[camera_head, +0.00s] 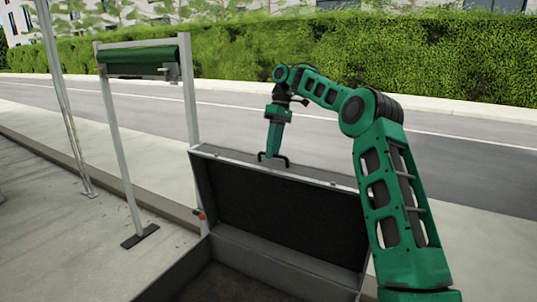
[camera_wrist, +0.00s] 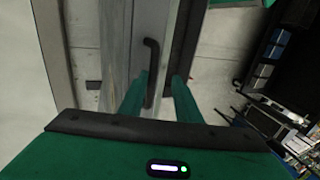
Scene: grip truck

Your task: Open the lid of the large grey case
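The large grey case (camera_head: 285,265) is at the bottom of the head view. Its lid (camera_head: 280,200) stands raised, roughly upright, with the dark inner side showing. A black bar handle (camera_head: 286,159) sits at the lid's upper edge; it also shows in the wrist view (camera_wrist: 152,62). My gripper (camera_head: 272,154) points down at this handle. In the wrist view, the two green fingers of my gripper (camera_wrist: 161,85) are apart, with the handle's lower part between them, close to the left finger. Whether a finger touches the handle is unclear. The case's near part is cut off.
A metal frame (camera_head: 190,95) with a green roll (camera_head: 140,56) stands left of the case. A thin pole (camera_head: 62,100) is farther left. Road and a hedge (camera_head: 440,60) lie behind. Dark equipment with bluish panels (camera_wrist: 264,72) is at the wrist view's right.

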